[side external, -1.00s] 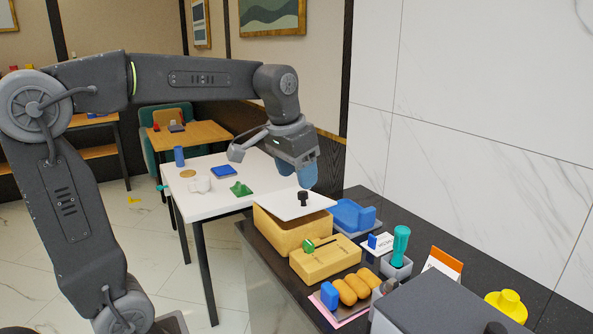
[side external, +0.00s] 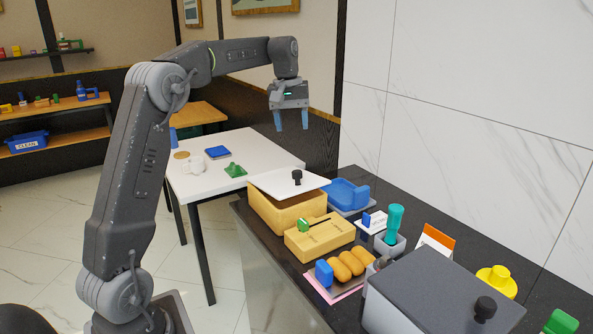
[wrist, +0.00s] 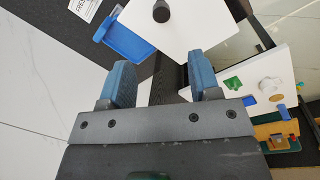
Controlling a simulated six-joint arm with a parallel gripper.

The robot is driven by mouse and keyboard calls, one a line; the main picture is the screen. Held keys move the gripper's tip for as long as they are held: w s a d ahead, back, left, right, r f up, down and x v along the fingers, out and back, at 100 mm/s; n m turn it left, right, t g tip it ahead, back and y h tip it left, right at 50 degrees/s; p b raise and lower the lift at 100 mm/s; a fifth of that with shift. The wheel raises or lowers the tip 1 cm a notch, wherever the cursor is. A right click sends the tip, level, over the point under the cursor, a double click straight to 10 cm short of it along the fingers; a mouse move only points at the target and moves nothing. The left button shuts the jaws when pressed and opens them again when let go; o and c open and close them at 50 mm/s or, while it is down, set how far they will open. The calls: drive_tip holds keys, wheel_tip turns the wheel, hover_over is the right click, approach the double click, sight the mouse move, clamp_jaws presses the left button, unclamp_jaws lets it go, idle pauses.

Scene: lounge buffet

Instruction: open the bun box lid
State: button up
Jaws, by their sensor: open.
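A tan box (side external: 284,212) stands on the dark counter with a flat white lid (side external: 272,184) on top. The lid has a black knob (side external: 297,177) and sits askew, overhanging the box's rim. I take this as the bun box, though no label shows. My gripper (side external: 291,121) is open and empty, pointing down, well above and behind the lid. In the wrist view, the lid (wrist: 190,32) and knob (wrist: 161,11) lie at the top, beyond the open fingers (wrist: 161,78).
Close around are a blue tray (side external: 345,193), a tan block with a green handle (side external: 318,238), buns (side external: 345,264) and a teal-handled tool (side external: 394,222). A grey box with a black knob (side external: 485,307) stands in front. A white table (side external: 202,182) is behind left.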

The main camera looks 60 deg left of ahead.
sight(297, 171)
drive_tip(key=f, duration=0.9)
drive_tip(key=w+f, duration=0.1)
drive_tip(key=f, duration=0.4)
drive_tip(key=shift+w+d, duration=0.1)
drive_tip(key=shift+d, duration=0.05)
drive_tip(key=shift+r, duration=0.1)
clamp_jaws()
